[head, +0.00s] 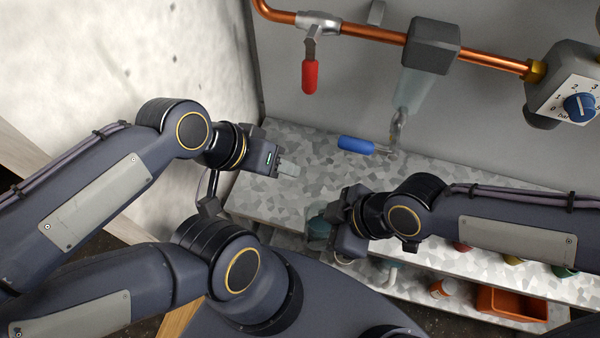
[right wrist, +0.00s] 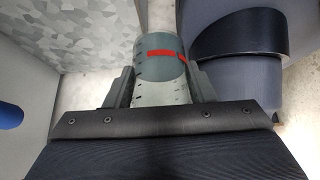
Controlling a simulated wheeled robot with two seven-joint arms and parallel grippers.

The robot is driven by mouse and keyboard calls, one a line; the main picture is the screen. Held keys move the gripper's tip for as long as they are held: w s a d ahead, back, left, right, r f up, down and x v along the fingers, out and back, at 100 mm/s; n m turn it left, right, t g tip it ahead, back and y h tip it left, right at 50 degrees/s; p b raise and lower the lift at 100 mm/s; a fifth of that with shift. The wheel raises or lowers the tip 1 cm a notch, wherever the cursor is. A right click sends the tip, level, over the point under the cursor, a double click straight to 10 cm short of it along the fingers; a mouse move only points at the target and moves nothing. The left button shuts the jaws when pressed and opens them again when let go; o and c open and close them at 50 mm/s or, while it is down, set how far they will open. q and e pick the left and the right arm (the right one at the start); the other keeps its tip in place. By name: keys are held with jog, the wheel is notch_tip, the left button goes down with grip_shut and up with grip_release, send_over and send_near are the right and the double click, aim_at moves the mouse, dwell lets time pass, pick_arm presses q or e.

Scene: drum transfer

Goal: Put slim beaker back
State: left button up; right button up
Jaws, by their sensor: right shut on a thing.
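The slim beaker (right wrist: 158,72) is a clear grey-green cylinder with a red band and dark marks. In the right wrist view it stands between the two fingers of my right gripper (right wrist: 158,92), which is shut on it. In the head view the right gripper (head: 325,222) is near the front edge of the speckled counter, and the beaker is mostly hidden by the gripper and wrist. My left gripper (head: 288,169) is over the left part of the counter, with nothing visible in it. Its finger gap is not clear.
The speckled counter (head: 270,205) is mostly clear. A blue-handled tap (head: 357,145), a red lever (head: 310,77) and a copper pipe (head: 380,33) are at the back wall. A dial box (head: 575,90) is at right. A lower shelf holds an orange bin (head: 510,303) and small bottle (head: 441,288).

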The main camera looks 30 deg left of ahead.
jog(key=w+a+f, duration=0.4)
jog(key=w, duration=0.1)
jog(key=w+a+f, duration=0.4)
jog(key=a+f, duration=0.1)
jog(key=shift+w+p, duration=0.3)
jog(key=shift+w, duration=0.05)
jog(key=shift+w+a+f, duration=0.1)
jog(key=shift+f, duration=0.2)
notch_tip(320, 180, down, 3)
jog(key=shift+a+r+p, duration=0.1)
jog(key=shift+p, duration=0.3)
jog(key=shift+w+f, duration=0.1)
jog(key=shift+f, duration=0.1)
jog(key=shift+f, duration=0.1)
jog(key=shift+f+b, duration=0.1)
jog(key=shift+b, duration=0.2)
jog(key=o, duration=1.1)
jog(key=shift+c, duration=0.2)
